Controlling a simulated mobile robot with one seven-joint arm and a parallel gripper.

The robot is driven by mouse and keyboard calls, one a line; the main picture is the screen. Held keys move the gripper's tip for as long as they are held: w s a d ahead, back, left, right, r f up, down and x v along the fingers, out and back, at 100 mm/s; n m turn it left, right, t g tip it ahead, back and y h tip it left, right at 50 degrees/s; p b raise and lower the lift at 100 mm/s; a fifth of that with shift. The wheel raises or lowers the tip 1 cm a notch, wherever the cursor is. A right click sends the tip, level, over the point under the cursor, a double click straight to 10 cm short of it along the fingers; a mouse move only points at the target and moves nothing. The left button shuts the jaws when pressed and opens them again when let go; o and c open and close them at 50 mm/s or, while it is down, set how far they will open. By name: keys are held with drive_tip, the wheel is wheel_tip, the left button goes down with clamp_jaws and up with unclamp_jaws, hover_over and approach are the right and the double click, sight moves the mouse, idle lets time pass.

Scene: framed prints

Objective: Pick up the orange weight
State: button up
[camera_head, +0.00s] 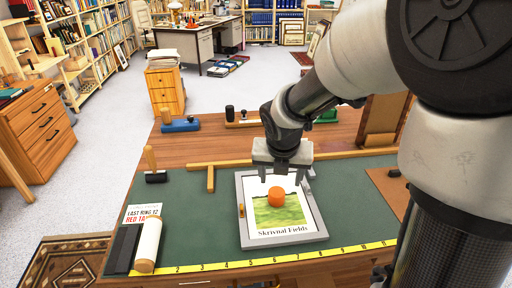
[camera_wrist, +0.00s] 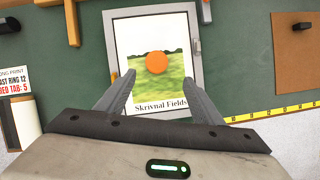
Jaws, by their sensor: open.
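The orange weight (camera_head: 276,196) is a small round block on a framed print reading "Skrivnal Fields" (camera_head: 283,232). In the wrist view the weight (camera_wrist: 156,62) lies beyond my fingertips, roughly centred between them. My gripper (camera_head: 283,184) is above the upper part of the print in the head view, its fingers apart and empty. In the wrist view the two fingers of my gripper (camera_wrist: 166,82) spread over the print, with nothing between them. The weight appears apart from both fingers.
A green mat (camera_head: 195,210) covers the bench, with a yellow ruler strip (camera_head: 200,267) along the front. A white roll (camera_head: 148,245) and a sign (camera_head: 141,214) lie left. A brown board (camera_wrist: 297,36) is right.

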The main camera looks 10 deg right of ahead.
sight(277, 191)
drive_tip(key=b+x, duration=0.2)
drive_tip(key=x, duration=0.5)
drive_tip(key=shift+w+f+b, duration=0.1)
drive_tip(key=shift+f+b, duration=0.1)
drive_tip(key=shift+b, duration=0.15)
drive_tip(key=b+x, duration=0.1)
drive_tip(key=x, duration=0.1)
drive_tip(key=b+x, duration=0.1)
drive_tip(key=x, duration=0.1)
drive_tip(key=shift+w+a+f, duration=0.15)
drive_tip(key=shift+a, duration=0.25)
drive_tip(key=shift+w+d+f, duration=0.15)
drive_tip(key=shift+w+f, duration=0.1)
drive_tip(key=shift+f, duration=0.1)
drive_tip(key=shift+c, duration=0.2)
drive_tip(key=c, duration=1.5)
drive_tip(key=shift+r, duration=0.1)
clamp_jaws()
